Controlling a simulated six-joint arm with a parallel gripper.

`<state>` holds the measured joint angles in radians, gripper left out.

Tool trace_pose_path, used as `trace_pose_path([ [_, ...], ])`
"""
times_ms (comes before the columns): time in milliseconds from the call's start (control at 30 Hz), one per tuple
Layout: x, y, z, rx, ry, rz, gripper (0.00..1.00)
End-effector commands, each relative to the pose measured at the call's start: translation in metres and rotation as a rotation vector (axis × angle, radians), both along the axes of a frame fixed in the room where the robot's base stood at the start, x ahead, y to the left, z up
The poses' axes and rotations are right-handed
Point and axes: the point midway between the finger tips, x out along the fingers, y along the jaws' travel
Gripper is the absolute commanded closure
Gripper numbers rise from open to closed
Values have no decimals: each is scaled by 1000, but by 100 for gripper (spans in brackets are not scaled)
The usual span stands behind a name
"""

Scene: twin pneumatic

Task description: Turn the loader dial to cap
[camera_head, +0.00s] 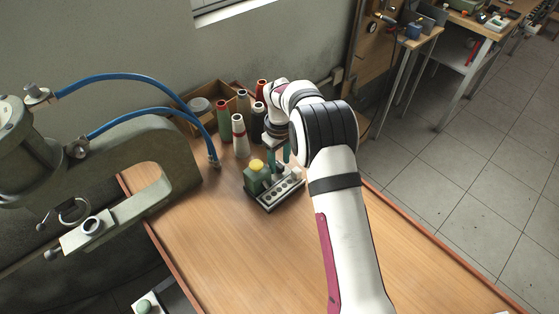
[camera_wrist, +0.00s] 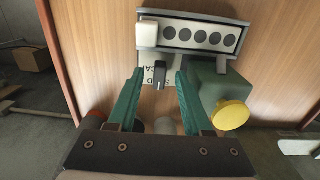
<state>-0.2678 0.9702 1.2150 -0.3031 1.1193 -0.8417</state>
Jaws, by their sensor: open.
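The loader (camera_head: 272,187) stands on the wooden table as a green block with a yellow button (camera_head: 257,164) and a pale strip with a row of dark holes. The wrist view shows the strip (camera_wrist: 150,33) at the top and the yellow button (camera_wrist: 231,115) at the right. The dark dial handle (camera_wrist: 160,75) stands between my fingers, beside printed lettering that is partly covered. Which mark it points at I cannot tell. My gripper (camera_wrist: 158,75) is open, its green fingers on either side of the handle with gaps. In the head view my gripper (camera_head: 280,156) is just behind the loader, partly hidden.
Several thread-like spools (camera_head: 239,134) and a cardboard box (camera_head: 212,98) stand close behind and left of the loader. A large clamp-like press (camera_head: 130,180) with blue hoses (camera_head: 150,83) is at the left. The front of the table (camera_head: 245,265) is clear.

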Motion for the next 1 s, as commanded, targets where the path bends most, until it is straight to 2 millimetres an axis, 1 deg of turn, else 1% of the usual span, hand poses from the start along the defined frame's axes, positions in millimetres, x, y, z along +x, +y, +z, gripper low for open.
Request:
trace_pose_path([
  [100, 0, 0, -5, 1, 1, 0, 50],
  [333, 0, 0, -5, 0, 0, 0, 50],
  [467, 0, 0, -5, 0, 0, 0, 73],
  [500, 0, 0, -5, 0, 0, 0, 81],
  [567, 0, 0, -5, 0, 0, 0, 91],
  [600, 0, 0, -5, 0, 0, 0, 99],
  [633, 0, 0, -5, 0, 0, 0, 100],
  [1000, 0, 0, -5, 1, 1, -13, 100],
])
